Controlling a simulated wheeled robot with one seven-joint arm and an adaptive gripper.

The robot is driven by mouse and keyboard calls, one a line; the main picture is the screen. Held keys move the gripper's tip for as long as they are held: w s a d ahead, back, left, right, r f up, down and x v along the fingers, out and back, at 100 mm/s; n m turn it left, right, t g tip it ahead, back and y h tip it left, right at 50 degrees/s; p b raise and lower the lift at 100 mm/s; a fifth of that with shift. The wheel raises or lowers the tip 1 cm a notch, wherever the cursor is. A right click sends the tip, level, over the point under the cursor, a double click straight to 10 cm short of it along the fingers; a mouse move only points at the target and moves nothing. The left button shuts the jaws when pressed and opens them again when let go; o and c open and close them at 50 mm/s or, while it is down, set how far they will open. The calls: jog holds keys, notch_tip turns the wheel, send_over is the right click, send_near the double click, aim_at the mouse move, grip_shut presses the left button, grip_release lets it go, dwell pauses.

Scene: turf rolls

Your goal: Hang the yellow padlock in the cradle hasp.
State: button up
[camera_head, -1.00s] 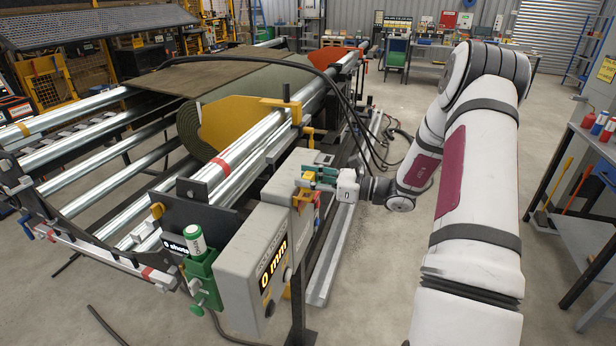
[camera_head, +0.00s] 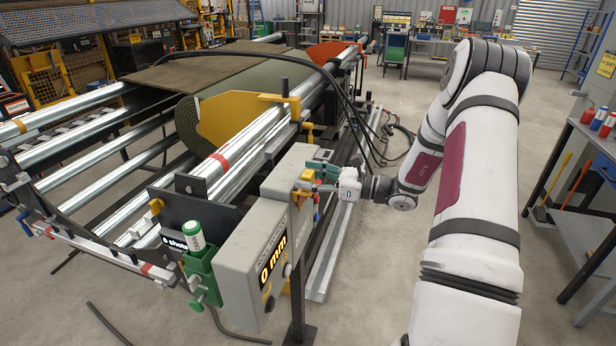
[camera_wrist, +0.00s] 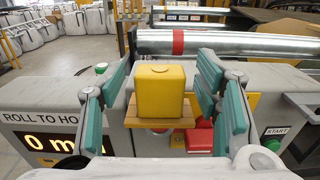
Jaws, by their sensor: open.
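The yellow padlock (camera_wrist: 160,92) stands upright on a small tan ledge (camera_wrist: 133,116) on the front of the grey control box. Its shackle does not show. It is a small yellow block (camera_head: 308,174) in the head view. My gripper (camera_wrist: 166,68) is open, with one teal finger on each side of the padlock and a visible gap on both sides. In the head view my gripper (camera_head: 320,172) is at the box's right side, beside the padlock. I cannot make out the cradle hasp for certain in either view.
The grey control box (camera_head: 243,262) carries a "0 mm" display, and a green START button (camera_wrist: 275,145) is at its right. A red part (camera_wrist: 199,137) lies just below the ledge. The roller cradle (camera_head: 228,157) with a turf roll (camera_head: 187,122) stands behind. Black cables arch above my gripper.

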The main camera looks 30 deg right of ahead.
jog(key=v, duration=1.1)
jog(key=shift+s+d, duration=0.15)
jog(key=shift+d, duration=0.05)
jog(key=s+a+r+n+g, duration=0.2)
jog(key=a+r+n+g, duration=0.3)
jog(key=a, duration=0.5)
jog(key=s+a+r+n+g, duration=0.2)
jog(key=a+r+n+g, duration=0.2)
jog(key=a+n+g, duration=0.45)
jog(key=s+a+r+n+t+h, duration=0.2)
jog(key=s+a+r+n+h, duration=0.2)
jog(key=s+n, duration=0.3)
jog(key=s+a+r+n+t+h, duration=0.3)
jog(key=s+a+r+n+h, duration=0.1)
jog(key=s+n+h, duration=0.3)
jog(key=shift+s+a+r+n, duration=0.4)
jog(key=shift+s+a+n, duration=0.05)
jog(key=shift+s, duration=0.4)
